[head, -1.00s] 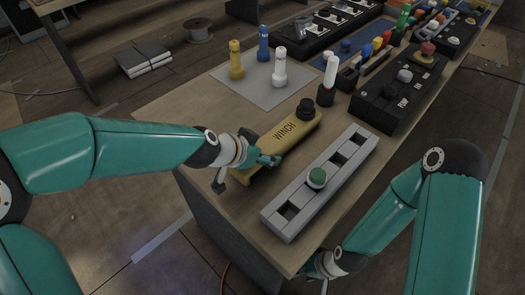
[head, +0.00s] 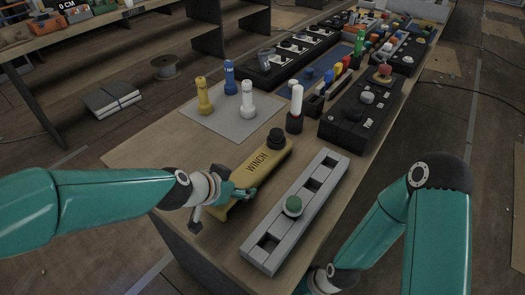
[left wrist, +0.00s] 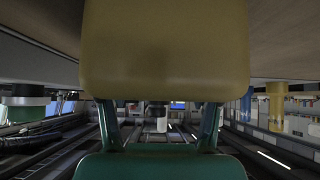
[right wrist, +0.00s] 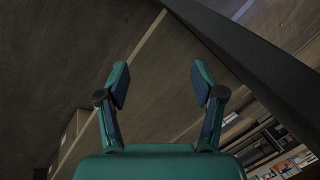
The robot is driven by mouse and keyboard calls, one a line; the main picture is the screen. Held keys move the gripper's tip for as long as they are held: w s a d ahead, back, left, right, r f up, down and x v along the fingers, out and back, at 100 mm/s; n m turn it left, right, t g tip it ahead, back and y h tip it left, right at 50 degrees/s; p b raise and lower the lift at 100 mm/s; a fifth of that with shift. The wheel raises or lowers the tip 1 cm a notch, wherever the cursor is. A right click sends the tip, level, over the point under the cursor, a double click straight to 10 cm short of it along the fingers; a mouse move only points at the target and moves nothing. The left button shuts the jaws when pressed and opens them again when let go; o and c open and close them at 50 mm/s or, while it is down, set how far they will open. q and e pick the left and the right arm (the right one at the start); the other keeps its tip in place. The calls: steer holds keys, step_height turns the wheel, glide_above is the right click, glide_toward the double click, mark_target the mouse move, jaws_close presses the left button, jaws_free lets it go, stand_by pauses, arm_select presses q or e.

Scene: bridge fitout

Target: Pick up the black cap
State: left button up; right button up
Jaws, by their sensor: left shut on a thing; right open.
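The black cap (head: 276,136) sits on the far end of the yellow box marked WINCH (head: 262,165), which lies on the wooden table. My left gripper (head: 240,192) is shut on the near part of this box, apart from the cap. In the left wrist view the yellow box (left wrist: 165,50) fills the upper middle, between the fingers (left wrist: 160,125); I cannot make out the cap there for certain. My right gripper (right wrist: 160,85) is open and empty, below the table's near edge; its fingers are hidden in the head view.
A grey slotted rail (head: 322,180) with a green button (head: 293,205) lies right of the box. A white stick in a black holder (head: 295,123) and a black control box (head: 350,119) stand beyond. Yellow, blue and white pegs stand on a grey mat (head: 215,128).

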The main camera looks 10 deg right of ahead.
steer(key=w+d+r+n+t+h, duration=0.3)
steer(key=w+d+r+n, duration=0.6)
steer(key=d+r, duration=0.4)
steer(key=w+d+r+n+t+h, duration=0.2)
steer(key=w+d+r+n, duration=0.4)
steer(key=d+r+n, duration=0.6)
steer(key=n+g+y, duration=0.2)
steer(key=n, duration=1.5)
glide_toward(277, 132)
steer(key=x, duration=0.9)
steer(key=shift+f, duration=0.25)
